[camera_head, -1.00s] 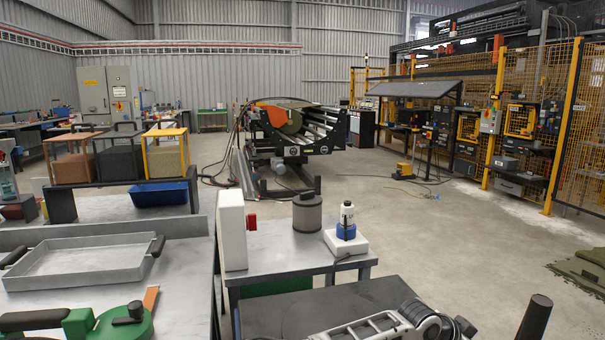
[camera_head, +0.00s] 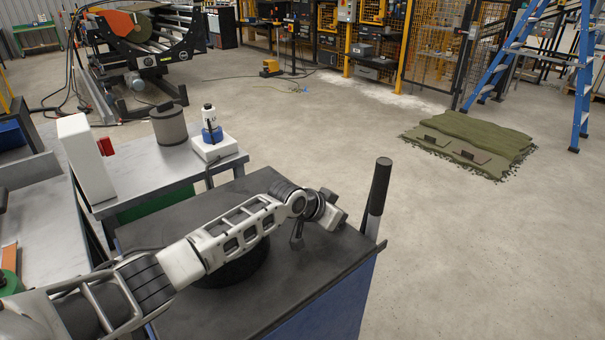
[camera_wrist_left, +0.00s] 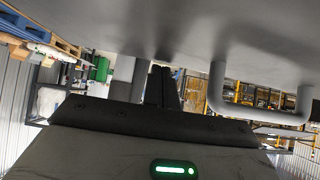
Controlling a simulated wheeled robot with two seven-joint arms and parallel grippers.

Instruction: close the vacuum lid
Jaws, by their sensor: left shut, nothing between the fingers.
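I cannot make out a vacuum lid for certain. A dark flat-topped cart (camera_head: 300,295) with a blue side stands in front of me in the head view. A dark round thing on it is partly hidden under my left arm. My left gripper (camera_head: 297,241) is over the cart top, small and dark in the head view. In the left wrist view its fingers (camera_wrist_left: 163,86) are together and empty, close to a smooth grey surface (camera_wrist_left: 240,35). A grey U-shaped bar (camera_wrist_left: 255,112) joins that surface to the right of the fingers. My right gripper is not in view.
A black upright post (camera_head: 378,190) stands at the cart's right edge. Behind the cart is a metal table (camera_head: 150,185) with a grey cylinder (camera_head: 168,124) and a white-and-blue device (camera_head: 212,140). Open floor lies between.

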